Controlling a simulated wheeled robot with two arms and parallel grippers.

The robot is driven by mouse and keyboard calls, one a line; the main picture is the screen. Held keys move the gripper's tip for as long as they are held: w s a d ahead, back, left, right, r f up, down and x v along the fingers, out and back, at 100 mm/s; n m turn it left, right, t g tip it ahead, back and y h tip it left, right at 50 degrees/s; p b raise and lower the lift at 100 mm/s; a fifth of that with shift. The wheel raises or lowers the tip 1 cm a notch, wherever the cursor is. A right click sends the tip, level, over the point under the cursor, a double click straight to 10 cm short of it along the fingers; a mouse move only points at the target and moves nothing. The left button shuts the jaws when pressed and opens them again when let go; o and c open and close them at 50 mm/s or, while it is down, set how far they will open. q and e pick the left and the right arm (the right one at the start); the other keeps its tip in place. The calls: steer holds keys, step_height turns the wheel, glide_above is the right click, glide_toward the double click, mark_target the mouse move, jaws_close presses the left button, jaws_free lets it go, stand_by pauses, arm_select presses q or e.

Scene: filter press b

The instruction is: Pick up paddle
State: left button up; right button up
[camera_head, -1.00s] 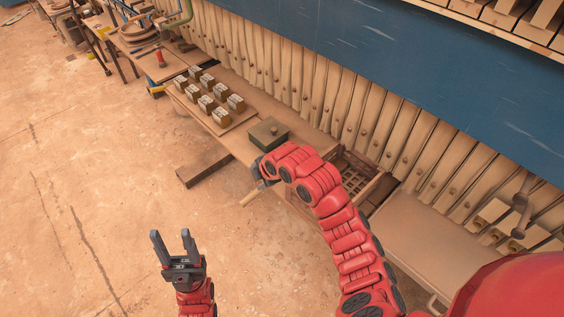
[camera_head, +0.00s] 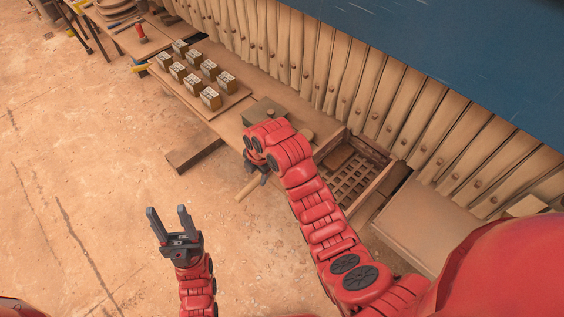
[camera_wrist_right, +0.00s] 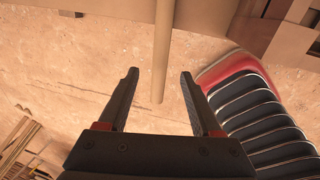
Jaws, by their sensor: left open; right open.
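A pale wooden handle, likely the paddle's (camera_head: 248,188), sticks out past the bench's front edge. In the right wrist view the handle (camera_wrist_right: 162,50) runs down from the top, and its end shows between the two fingers. My right gripper (camera_head: 256,180) is open at the handle; in its wrist view the fingers (camera_wrist_right: 159,74) stand on either side with gaps and do not touch it. The paddle's other end is hidden by my right arm in the head view. My left gripper (camera_head: 170,212) is open and empty over the floor, far from the handle.
A bench (camera_head: 228,122) holds several small boxes (camera_head: 193,74) and a dark lidded box (camera_head: 264,111). A slatted wooden crate (camera_head: 352,168) is right of my right arm. A wooden beam (camera_head: 194,154) lies below the bench. The floor at left is clear.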

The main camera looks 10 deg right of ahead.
mark_target(256, 181)
steer(key=shift+a+f+p, duration=0.1)
steer(key=shift+f+p, duration=0.25)
steer(key=shift+f, duration=0.2)
steer(key=f+p, duration=0.1)
steer(key=f, duration=0.1)
steer(key=f+p, duration=0.1)
steer(key=shift+w+f, duration=0.35)
steer(key=shift+w, duration=0.05)
steer(key=shift+w+a+f, duration=0.1)
steer(key=shift+w+f, duration=0.05)
steer(key=shift+f, duration=0.4)
steer(key=shift+c, duration=0.3)
jaws_close()
